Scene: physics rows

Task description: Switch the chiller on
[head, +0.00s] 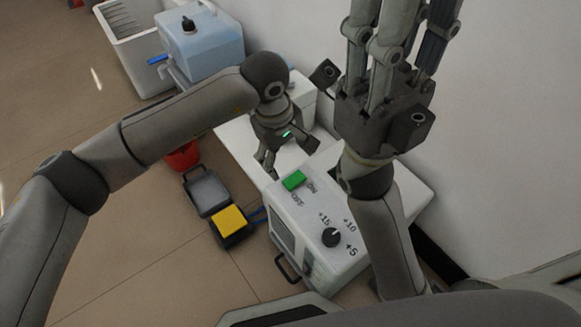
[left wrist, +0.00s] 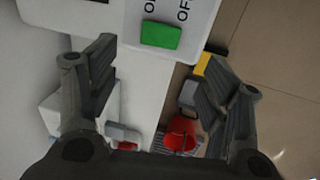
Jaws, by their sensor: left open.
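The chiller (head: 318,225) is a white box with a dark dial marked +15, +10 and +5, and a green switch (head: 294,180) on its top. In the left wrist view the green switch (left wrist: 160,35) sits beside the ON and OFF lettering. I cannot tell which way it is set. My left gripper (head: 287,157) is open and empty, just beyond the switch end of the chiller and apart from the switch. Its two fingers (left wrist: 162,90) stand wide apart in the wrist view. My right gripper (head: 400,45) points up at the upper right, its fingertips out of frame.
A blue tank (head: 200,45) and a white ribbed bin (head: 140,45) stand farther back. A wall closes the right side.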

